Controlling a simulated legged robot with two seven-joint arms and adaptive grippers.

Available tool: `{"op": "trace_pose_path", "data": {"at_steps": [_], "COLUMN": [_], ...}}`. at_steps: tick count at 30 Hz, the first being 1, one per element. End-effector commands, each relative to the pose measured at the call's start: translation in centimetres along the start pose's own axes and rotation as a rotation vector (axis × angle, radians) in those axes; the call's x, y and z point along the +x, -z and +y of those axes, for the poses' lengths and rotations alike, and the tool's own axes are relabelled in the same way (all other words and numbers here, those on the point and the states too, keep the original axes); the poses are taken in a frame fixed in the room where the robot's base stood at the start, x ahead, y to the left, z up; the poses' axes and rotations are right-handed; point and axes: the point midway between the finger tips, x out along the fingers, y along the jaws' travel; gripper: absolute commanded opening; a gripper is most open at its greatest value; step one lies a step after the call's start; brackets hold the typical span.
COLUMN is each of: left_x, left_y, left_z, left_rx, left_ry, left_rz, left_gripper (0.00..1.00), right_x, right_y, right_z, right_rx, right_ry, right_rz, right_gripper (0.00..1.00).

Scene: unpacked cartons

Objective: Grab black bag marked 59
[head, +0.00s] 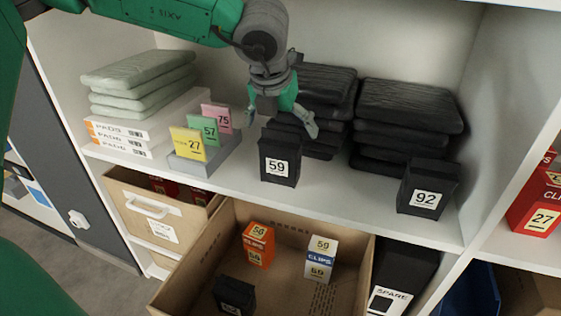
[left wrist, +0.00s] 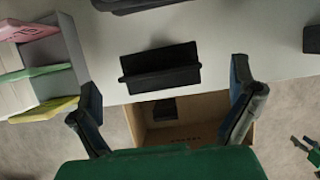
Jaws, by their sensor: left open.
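The black bag marked 59 (head: 279,163) stands upright near the front edge of the white shelf (head: 347,204), its label facing out. In the left wrist view the black bag (left wrist: 160,68) lies between the spread fingers, seen from above. My left gripper (head: 282,122) is open, just above and behind the top of the bag, with fingers on either side. In the left wrist view the gripper (left wrist: 166,82) holds nothing. Whether a finger touches the bag cannot be told. My right gripper is not in view.
A black bag marked 92 (head: 427,189) stands to the right. Dark folded stacks (head: 408,107) lie behind. Coloured cards (head: 188,144) in a grey holder stand left. Below is an open carton (head: 215,251) with several small boxes. The shelf between the two bags is clear.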

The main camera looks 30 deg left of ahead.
Motion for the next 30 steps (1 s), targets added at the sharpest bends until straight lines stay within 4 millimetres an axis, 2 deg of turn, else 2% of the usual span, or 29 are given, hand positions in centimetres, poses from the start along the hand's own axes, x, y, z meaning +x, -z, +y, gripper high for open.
{"op": "trace_pose_path", "data": {"at_steps": [1,6,9,15,16,18,20,30], "left_x": [1.3,4.4,5.1,5.0,5.0,4.9,4.9,4.8], "left_y": [0.4,0.4,0.4,0.3,0.3,0.3,0.3,0.2], "left_z": [0.1,0.4,0.5,0.4,0.4,0.3,0.2,0.4], "left_rx": [0.001,-0.003,-0.003,-0.002,-0.001,-0.001,0.000,-0.002], "left_ry": [-0.001,0.002,0.004,0.004,0.004,0.002,0.001,0.004], "left_rz": [0.006,0.008,0.007,0.005,0.005,0.004,0.004,0.004], "left_gripper": [1.00,1.00,1.00,1.00,0.93,0.68,0.50,0.49], "right_x": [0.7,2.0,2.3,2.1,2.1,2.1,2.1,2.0], "right_y": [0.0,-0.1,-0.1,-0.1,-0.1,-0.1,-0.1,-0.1], "right_z": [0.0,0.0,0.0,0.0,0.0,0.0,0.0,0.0], "right_rx": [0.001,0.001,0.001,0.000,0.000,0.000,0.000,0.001], "right_ry": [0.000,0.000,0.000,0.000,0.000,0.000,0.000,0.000], "right_rz": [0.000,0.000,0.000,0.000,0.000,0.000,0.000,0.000], "right_gripper": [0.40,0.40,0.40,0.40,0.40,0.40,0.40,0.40]}}
